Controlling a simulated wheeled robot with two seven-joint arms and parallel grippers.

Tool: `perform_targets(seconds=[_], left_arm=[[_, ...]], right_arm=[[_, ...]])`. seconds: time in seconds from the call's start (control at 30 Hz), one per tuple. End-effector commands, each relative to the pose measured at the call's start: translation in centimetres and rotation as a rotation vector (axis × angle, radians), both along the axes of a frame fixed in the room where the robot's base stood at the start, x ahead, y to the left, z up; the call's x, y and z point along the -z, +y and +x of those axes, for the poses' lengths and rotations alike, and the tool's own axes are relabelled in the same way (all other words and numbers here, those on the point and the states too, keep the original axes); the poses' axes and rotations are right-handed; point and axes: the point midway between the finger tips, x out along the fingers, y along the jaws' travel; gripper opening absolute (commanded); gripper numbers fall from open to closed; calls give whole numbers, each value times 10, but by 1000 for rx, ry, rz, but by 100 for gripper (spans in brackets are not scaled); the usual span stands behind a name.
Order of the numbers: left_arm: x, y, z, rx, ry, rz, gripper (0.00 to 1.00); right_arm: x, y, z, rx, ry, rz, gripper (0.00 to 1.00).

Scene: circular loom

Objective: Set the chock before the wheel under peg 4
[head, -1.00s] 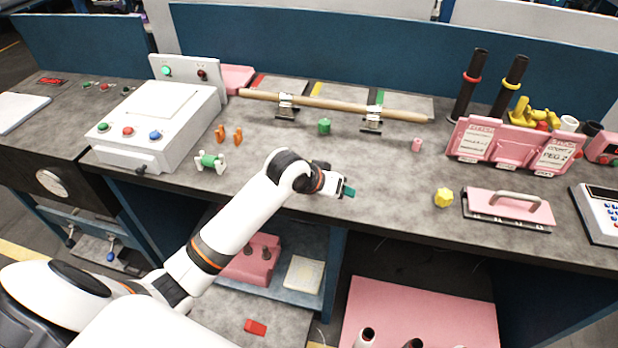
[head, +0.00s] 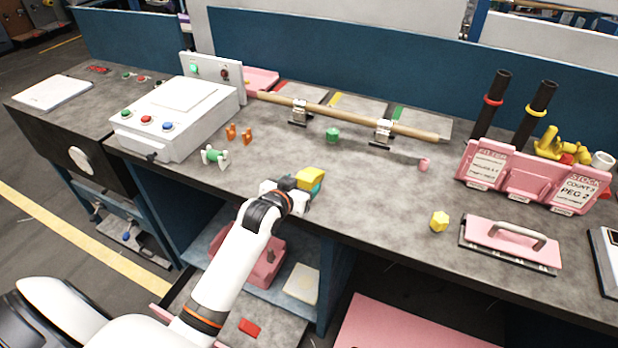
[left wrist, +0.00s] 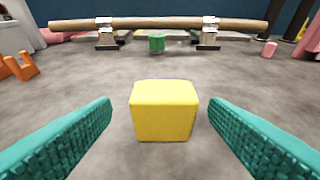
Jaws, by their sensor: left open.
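My left gripper (head: 308,186) is open over the front of the table. In the left wrist view its teal fingers (left wrist: 160,118) stand on either side of a yellow block (left wrist: 163,112), with a gap on both sides. The block also shows in the head view (head: 311,175), partly behind the gripper. No part is clearly marked as the chock, the wheel or peg 4. A sign on a pink holder (head: 530,180) reads "PEG 2". My right gripper is not in view.
A wooden rod (head: 345,113) on two metal stands crosses the back, with a green cylinder (head: 333,134) before it. Small orange pieces (head: 240,134) and a green-white spool (head: 215,157) lie left. A yellow faceted piece (head: 439,221) and a pink-based tool (head: 510,243) lie right.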

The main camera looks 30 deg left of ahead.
Motion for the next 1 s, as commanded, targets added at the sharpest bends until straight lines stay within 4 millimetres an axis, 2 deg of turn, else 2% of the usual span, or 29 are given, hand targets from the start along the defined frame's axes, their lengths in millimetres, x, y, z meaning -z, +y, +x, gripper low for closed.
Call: perform_targets(seconds=[0.17,0.4,0.53,0.73,0.77,1.0], left_arm=[[2,0,14,1,0,-1,69],[12,1,46,1,1,-1,69],[16,1,53,1,0,0,69],[16,1,53,1,0,0,69],[16,1,53,1,0,0,67],[16,1,53,1,1,0,28]], right_arm=[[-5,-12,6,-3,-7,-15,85],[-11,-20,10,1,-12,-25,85],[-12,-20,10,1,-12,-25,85],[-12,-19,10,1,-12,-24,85],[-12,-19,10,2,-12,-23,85],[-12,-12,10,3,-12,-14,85]])
